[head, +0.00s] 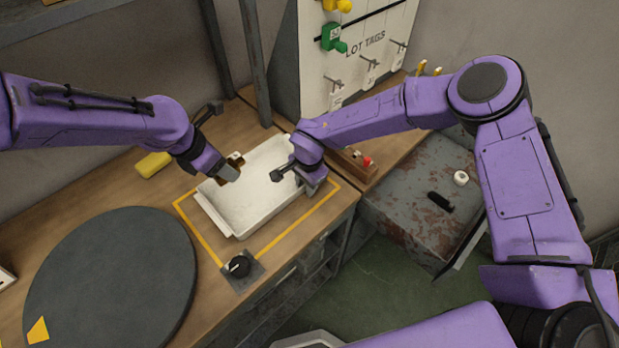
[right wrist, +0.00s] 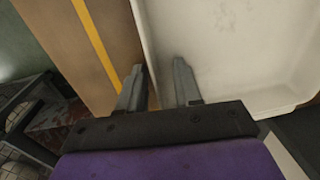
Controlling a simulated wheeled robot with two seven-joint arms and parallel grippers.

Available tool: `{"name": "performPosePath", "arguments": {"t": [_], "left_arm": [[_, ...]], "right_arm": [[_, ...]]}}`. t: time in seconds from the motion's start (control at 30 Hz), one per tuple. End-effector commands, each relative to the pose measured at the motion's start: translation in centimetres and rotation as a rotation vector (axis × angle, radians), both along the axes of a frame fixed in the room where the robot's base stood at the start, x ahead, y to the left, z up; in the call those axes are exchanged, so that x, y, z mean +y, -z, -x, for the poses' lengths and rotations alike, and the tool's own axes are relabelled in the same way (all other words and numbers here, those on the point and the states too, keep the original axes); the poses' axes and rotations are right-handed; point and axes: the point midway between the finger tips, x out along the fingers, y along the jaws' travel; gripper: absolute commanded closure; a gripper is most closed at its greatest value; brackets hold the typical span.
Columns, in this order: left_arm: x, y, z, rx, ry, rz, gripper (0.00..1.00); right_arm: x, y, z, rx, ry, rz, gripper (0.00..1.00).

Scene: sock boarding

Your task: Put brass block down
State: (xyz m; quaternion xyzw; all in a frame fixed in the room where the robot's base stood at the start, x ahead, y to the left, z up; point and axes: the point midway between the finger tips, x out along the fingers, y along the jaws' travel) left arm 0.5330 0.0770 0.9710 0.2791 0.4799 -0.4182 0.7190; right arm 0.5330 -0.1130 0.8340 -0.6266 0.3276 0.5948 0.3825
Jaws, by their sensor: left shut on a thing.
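My left gripper (head: 231,168) is over the left part of a white tray (head: 262,195) on the workbench. It is shut on a small brownish block, the brass block (head: 236,158), which is mostly hidden by the fingers. I cannot tell whether the block touches the tray floor. My right gripper (head: 298,180) is at the tray's right wall. In the right wrist view its fingers (right wrist: 158,85) are apart, one inside the white tray (right wrist: 225,50) and one outside, with the tray wall between them.
A yellow outline (head: 292,232) surrounds the tray. A yellow block (head: 153,164) lies left of it. A dark round plate (head: 112,280) and a black knob (head: 238,266) are in front. A wooden strip with a red knob (head: 367,161) stands right of the tray, near a rusty metal surface (head: 410,205).

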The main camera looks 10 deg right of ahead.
Motion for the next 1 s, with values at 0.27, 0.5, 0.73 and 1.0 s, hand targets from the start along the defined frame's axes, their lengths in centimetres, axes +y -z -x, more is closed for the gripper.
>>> {"name": "performPosePath", "arguments": {"t": [0.27, 0.5, 0.73, 1.0], "left_arm": [[0.0, -0.1, 0.0, -0.001, 0.0, 0.0, 0.96], [-0.2, 1.9, -0.5, 0.006, -0.002, 0.002, 0.96], [-0.3, 5.9, -0.7, 0.007, -0.002, 0.007, 0.96], [-0.2, 10.6, -0.7, 0.006, -0.004, 0.007, 0.96]], "right_arm": [[0.0, 0.0, 0.0, 0.001, 0.0, 0.0, 1.0], [0.0, 0.0, 0.0, 0.001, 0.0, 0.0, 1.0], [0.0, 0.0, 0.0, 0.001, 0.0, 0.0, 1.0], [0.0, 0.0, 0.1, 0.002, 0.0, 0.001, 1.0]]}}
